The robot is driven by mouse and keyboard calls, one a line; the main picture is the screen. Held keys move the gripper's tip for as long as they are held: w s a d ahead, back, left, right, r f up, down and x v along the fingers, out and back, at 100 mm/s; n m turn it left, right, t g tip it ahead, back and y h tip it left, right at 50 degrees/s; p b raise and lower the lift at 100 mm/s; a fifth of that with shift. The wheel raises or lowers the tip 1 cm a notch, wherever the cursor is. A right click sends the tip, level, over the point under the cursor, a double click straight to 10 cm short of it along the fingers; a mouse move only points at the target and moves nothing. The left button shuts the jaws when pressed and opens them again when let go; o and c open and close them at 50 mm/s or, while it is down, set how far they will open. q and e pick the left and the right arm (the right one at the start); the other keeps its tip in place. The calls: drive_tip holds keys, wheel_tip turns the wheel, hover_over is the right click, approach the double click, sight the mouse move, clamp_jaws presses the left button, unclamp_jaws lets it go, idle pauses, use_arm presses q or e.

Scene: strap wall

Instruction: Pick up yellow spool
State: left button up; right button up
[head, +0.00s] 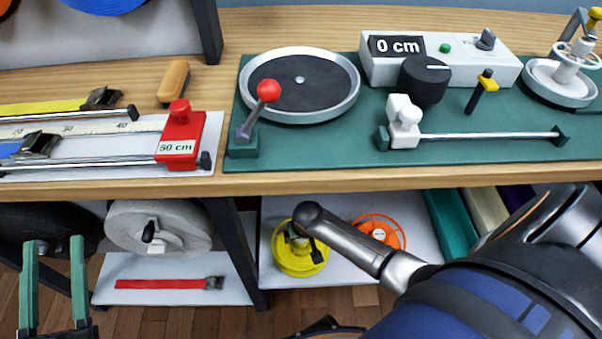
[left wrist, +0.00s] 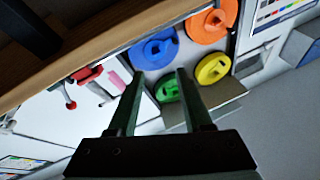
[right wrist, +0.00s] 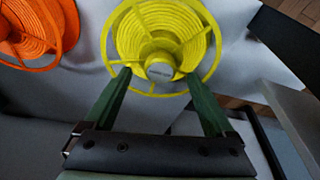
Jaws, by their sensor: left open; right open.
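The yellow spool (head: 290,262) lies on the grey lower shelf under the bench in the head view, partly covered by a dark part of my right arm. In the right wrist view the yellow spool (right wrist: 165,22) is close, with its round hub facing my right gripper (right wrist: 158,76). That gripper is open and empty. Its fingertips overlap the spool's near rim in the picture, one on each side of the hub; I cannot tell whether they touch. My left gripper (head: 53,246) is open and empty at the lower left, far from the spool.
An orange spool (head: 380,232) lies right of the yellow one. A teal box (head: 449,222) stands further right. The wooden bench edge (head: 400,181) is above the shelf; a dark post (head: 241,250) is left. Coloured discs, one yellow (left wrist: 213,69), show in the left wrist view.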

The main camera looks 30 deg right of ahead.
drive_tip(key=shift+b+x, duration=0.5)
drive_tip(key=shift+x, duration=0.55)
use_arm(q)
drive_tip(key=s+r+m+t+h, duration=0.1)
drive_tip(key=s+r+m+h, duration=0.2)
drive_tip(key=r, duration=0.3)
drive_tip(key=shift+s+d+t+h, duration=0.15)
drive_tip(key=shift+d+t+h, duration=0.2)
drive_tip(key=shift+h, duration=0.15)
use_arm(e)
clamp_jaws()
drive_tip(key=shift+w, duration=0.1)
